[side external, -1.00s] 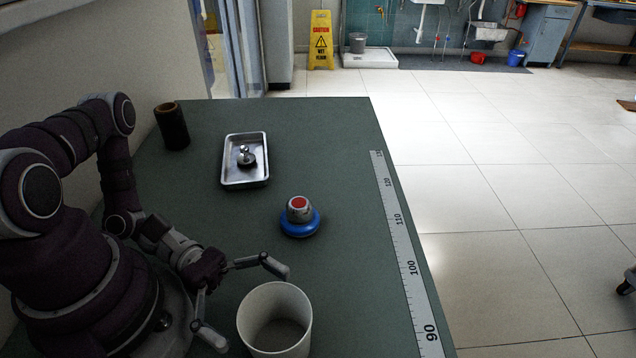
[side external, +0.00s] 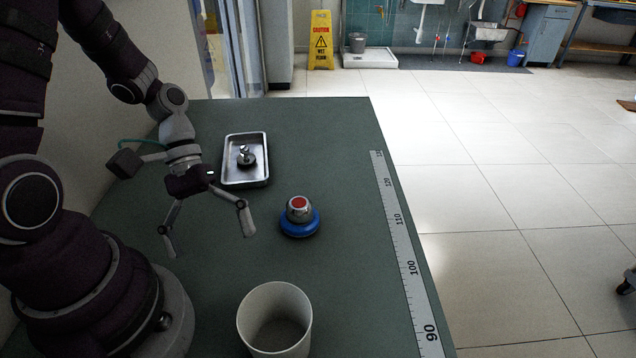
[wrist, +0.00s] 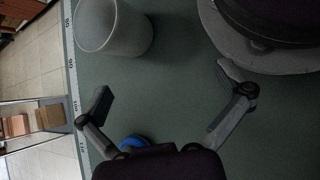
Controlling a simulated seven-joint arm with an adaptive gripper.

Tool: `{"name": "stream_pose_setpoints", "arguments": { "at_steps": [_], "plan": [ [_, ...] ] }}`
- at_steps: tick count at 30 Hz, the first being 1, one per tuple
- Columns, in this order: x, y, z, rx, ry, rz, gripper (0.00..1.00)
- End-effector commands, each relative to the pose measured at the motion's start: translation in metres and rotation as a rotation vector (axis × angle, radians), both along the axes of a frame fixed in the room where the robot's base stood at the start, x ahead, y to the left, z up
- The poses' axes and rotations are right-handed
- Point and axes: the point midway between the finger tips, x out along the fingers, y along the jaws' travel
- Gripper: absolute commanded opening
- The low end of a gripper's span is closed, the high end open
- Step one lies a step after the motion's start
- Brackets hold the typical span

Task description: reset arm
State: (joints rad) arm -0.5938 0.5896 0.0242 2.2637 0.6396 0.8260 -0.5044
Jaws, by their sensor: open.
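My gripper (side external: 208,232) is open and empty, pointing down above the green table. In the wrist view my gripper (wrist: 165,95) has its two fingers spread wide with bare table between them. In the side external view the gripper is left of a blue-based knob (side external: 300,222) with a silver and red top, and apart from it. The knob's blue base (wrist: 136,141) shows partly behind my gripper in the wrist view.
A white cup (side external: 275,318) stands at the table's front; it also shows in the wrist view (wrist: 112,28). A metal tray (side external: 246,184) holding a small metal part (side external: 246,157) lies behind the gripper. A ruler strip (side external: 406,255) runs along the right edge.

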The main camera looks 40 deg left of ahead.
Motion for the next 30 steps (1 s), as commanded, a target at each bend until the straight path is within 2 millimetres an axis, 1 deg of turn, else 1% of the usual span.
{"name": "stream_pose_setpoints", "arguments": {
  "at_steps": [1,3,5,9,12,15,19,30],
  "plan": [
    [0.007,0.006,0.011,0.098,-0.094,-0.086,1.0],
    [0.014,0.013,0.027,0.225,-0.221,-0.198,1.0],
    [0.021,0.018,0.042,0.328,-0.333,-0.287,1.0],
    [0.03,0.024,0.084,0.541,-0.601,-0.454,1.0],
    [0.031,0.025,0.11,0.649,-0.768,-0.53,1.0],
    [0.03,0.026,0.127,0.717,-0.883,-0.568,1.0],
    [0.028,0.026,0.137,0.754,-0.951,-0.584,1.0],
    [0.028,0.027,0.138,0.758,-0.956,-0.586,1.0]
  ]
}}
